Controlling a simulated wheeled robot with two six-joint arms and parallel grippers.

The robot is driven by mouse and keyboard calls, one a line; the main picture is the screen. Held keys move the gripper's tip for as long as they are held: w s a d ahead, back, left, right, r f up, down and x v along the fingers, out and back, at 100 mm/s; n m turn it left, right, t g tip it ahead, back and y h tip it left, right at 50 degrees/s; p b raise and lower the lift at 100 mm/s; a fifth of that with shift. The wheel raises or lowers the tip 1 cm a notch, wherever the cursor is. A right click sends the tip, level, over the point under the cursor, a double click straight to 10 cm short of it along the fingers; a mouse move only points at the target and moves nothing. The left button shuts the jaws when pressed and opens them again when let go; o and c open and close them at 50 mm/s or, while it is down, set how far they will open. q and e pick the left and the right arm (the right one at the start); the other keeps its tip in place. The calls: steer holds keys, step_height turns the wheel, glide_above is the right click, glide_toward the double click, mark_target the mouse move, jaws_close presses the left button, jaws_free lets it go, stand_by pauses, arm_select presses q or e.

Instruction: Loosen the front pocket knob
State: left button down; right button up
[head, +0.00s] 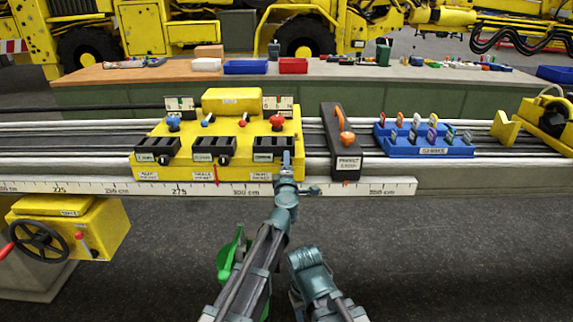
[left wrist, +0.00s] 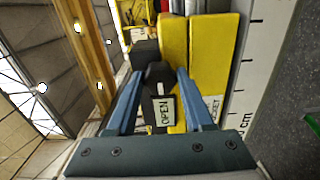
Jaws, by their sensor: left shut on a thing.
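The yellow pocket block (head: 217,133) stands on the rail, with three dark label-fronted pockets along its near side. My left gripper (head: 287,164) is at the rightmost, front pocket (head: 265,155) and largely hides the knob there. In the left wrist view, its two blue fingers (left wrist: 160,82) are shut on the dark front pocket knob (left wrist: 158,73). A tag reading "OPEN" (left wrist: 164,110) shows between the fingers. A teal part of my right arm shows low in the head view; I cannot make out its gripper.
A dark block with an orange lever (head: 343,142) and a blue rack (head: 424,141) stand right of the pocket block. A white ruler (head: 380,187) runs along the front edge. A green object (head: 229,255) shows beside my left arm.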

arm_select(q)
steer(key=n, duration=1.2)
steer(key=shift+s+n, duration=0.1)
steer(key=shift+n, duration=0.3)
stand_by(0.4)
steer(key=shift+c, duration=1.4)
jaws_free()
